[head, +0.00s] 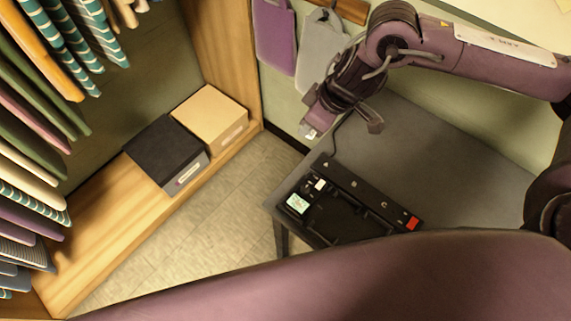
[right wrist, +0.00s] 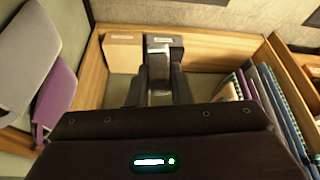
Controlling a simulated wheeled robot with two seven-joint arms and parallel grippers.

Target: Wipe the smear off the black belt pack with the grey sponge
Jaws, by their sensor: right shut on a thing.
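My right gripper (head: 342,118) is in the air above the back left part of the grey table. It is shut on a small dark block (right wrist: 159,68), mostly hidden by the fingers; I cannot tell surely what it is. A small pale patch shows at the gripper's lower left in the head view. A black tray (head: 371,192) with lettered places lies on the table, below and apart from the gripper. A dark pack with a pale greenish face (head: 297,203) sits at its left end. I cannot make out a smear or a grey sponge. My left gripper is out of view.
A black box (head: 163,150) and a tan box (head: 211,117) stand on a wooden shelf at left, below hanging clothes (head: 35,110). Purple (head: 274,38) and grey (head: 315,50) cloths hang on the back wall. The grey table (head: 450,150) is bare behind the tray.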

